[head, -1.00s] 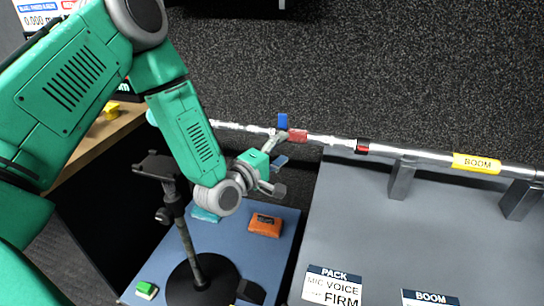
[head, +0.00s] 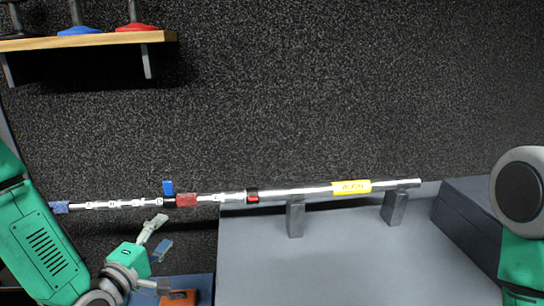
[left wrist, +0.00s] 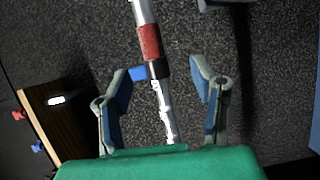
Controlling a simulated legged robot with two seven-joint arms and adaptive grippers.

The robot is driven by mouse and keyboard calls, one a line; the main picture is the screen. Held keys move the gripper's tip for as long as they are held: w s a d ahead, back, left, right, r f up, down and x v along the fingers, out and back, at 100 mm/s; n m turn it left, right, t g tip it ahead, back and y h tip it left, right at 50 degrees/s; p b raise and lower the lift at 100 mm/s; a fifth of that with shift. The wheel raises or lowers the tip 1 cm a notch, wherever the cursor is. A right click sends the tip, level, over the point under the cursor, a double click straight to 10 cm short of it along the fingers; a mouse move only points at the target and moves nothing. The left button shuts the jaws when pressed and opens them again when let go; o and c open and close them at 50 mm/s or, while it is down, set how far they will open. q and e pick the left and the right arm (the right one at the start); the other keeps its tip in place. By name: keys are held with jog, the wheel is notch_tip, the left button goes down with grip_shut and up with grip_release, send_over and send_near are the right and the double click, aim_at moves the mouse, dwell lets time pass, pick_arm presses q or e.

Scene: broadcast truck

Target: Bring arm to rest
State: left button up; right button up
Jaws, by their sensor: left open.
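My left gripper (head: 161,236) is open, low at the left of the head view. It is below the long silver boom pole (head: 290,193), apart from it in the picture. The pole has a blue lever (head: 168,187), a red collar (head: 187,200) and a yellow label (head: 351,187). In the left wrist view the spread fingers (left wrist: 161,70) have the pole (left wrist: 164,105) showing between them; neither finger is shut on it. My right arm shows at the right edge; its gripper is out of view.
Two grey supports, one left (head: 295,219) and one right (head: 395,208), carry the pole above a grey surface (head: 340,265). An orange box (head: 179,297) lies low beside my left wrist. A wooden shelf (head: 100,40) is at upper left. A dark box (head: 478,225) stands at right.

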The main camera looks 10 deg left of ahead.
pick_arm(q)
jog(key=s+d+f+m+g, duration=0.35)
jog(key=s+f, duration=0.25)
jog(key=f, duration=0.2)
jog(key=s+d+f+m+g, duration=0.2)
jog(key=s+f+m+g, duration=0.3)
jog(key=f, duration=0.3)
jog(key=s+a+f+m+g+y, duration=0.1)
jog(key=s+f+m+g, duration=0.3)
jog(key=s, duration=0.6)
jog(key=s+a+f+m+g+y, duration=0.1)
jog(key=s+f+m+g, duration=0.3)
jog(key=s, duration=0.6)
jog(key=shift+s, duration=0.3)
jog(key=shift+w+d+f+m, duration=0.1)
jog(key=shift+w+f+m, duration=0.05)
jog(key=shift+m, duration=0.1)
